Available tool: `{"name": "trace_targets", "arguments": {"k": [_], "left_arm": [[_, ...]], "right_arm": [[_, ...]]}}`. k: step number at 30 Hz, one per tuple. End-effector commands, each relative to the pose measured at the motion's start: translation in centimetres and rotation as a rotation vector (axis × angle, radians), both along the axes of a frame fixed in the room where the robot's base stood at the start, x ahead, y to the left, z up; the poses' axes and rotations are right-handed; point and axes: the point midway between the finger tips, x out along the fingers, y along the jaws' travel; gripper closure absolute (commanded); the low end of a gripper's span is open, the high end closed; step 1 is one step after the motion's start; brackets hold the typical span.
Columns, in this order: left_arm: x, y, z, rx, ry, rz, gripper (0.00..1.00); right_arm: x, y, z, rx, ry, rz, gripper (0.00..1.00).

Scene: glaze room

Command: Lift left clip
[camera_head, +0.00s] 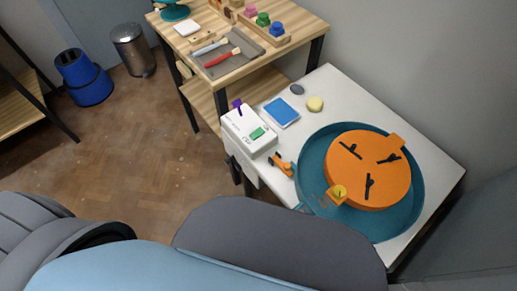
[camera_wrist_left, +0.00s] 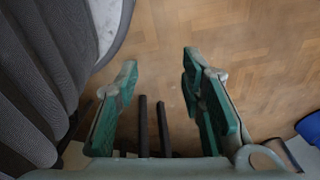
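Three black clips lie on the round orange disc (camera_head: 372,200) on the white table: a left one (camera_head: 350,150), a right one (camera_head: 388,159) and a front one (camera_head: 369,187). The disc sits in a teal round tray (camera_head: 318,155). My left gripper (camera_wrist_left: 160,68) shows only in the left wrist view, with its green fingers apart and nothing between them. It is over bare wooden floor, and no clip shows there. My right gripper is in neither view.
The white table (camera_head: 438,172) also holds a white box with a green button (camera_head: 245,131), a blue pad (camera_head: 281,111), a yellow sponge (camera_head: 315,104) and an orange tool (camera_head: 281,164). A wooden table (camera_head: 290,52) stands behind. Floor at left is open.

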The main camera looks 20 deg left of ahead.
Motion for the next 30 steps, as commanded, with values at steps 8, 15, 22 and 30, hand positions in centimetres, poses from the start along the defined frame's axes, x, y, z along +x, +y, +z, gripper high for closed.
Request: {"name": "trace_targets", "arguments": {"k": [8,15,22,30], "left_arm": [[27.5,1.7,12.4,-0.159,-0.979,-0.213,0.64],[27.4,-10.2,27.2,-0.757,-1.259,-0.839,0.64],[28.6,-14.2,28.3,-0.805,-1.244,-0.886,0.64],[32.6,-20.5,28.2,-0.804,-1.242,-0.884,0.64]], "right_arm": [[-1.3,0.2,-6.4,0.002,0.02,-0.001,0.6],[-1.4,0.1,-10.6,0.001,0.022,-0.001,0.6],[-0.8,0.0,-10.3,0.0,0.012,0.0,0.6],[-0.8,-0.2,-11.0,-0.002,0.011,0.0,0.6]]}}
